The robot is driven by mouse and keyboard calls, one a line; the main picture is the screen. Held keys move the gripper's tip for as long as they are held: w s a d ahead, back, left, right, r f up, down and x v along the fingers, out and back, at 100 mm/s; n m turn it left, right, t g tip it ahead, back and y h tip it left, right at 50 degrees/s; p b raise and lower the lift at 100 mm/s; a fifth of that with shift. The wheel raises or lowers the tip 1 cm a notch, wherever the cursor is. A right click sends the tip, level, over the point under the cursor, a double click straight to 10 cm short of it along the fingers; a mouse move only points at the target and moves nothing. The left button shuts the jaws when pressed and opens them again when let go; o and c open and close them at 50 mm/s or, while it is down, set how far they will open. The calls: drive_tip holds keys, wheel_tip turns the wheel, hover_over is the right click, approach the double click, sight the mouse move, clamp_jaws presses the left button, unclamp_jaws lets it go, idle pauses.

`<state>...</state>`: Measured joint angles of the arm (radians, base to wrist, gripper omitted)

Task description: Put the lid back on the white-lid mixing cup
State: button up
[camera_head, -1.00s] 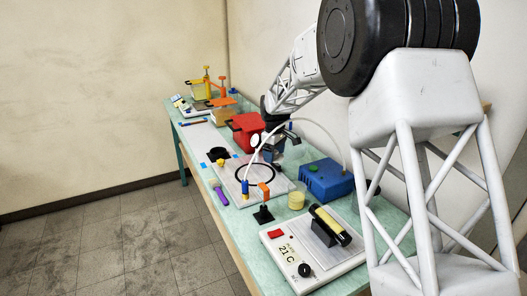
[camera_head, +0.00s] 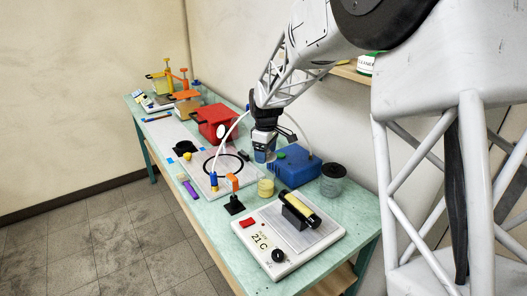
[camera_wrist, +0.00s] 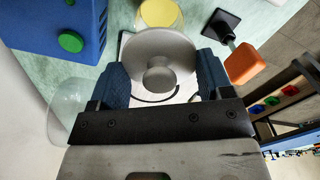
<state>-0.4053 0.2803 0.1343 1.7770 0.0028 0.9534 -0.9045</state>
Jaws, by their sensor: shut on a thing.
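The mixing cup (camera_head: 266,188) is a small cup with pale yellow contents on the bench, left of the blue box. It also shows at the top edge of the wrist view (camera_wrist: 160,13), partly covered by the lid. My gripper (camera_head: 264,155) is above and slightly behind the cup. In the wrist view its two blue fingers (camera_wrist: 161,76) are shut on a round grey-white lid (camera_wrist: 158,46) with a central knob. The lid is apart from the cup as far as I can tell; the head view does not show it clearly.
A blue box (camera_head: 297,168) with a green knob stands right of the cup, with a clear jar (camera_head: 333,182) beyond. An orange-topped black stand (camera_head: 234,205) and a hotplate (camera_head: 284,240) stand in front. A white plate (camera_head: 207,176), thin hose and red box (camera_head: 217,122) lie left.

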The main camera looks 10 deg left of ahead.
drive_tip(key=shift+f, duration=0.2)
drive_tip(key=shift+f, duration=3)
drive_tip(key=shift+f, duration=0.2)
idle(0.8)
drive_tip(key=o, duration=0.9)
drive_tip(key=shift+r, duration=0.1)
drive_tip(key=shift+r, duration=3.4)
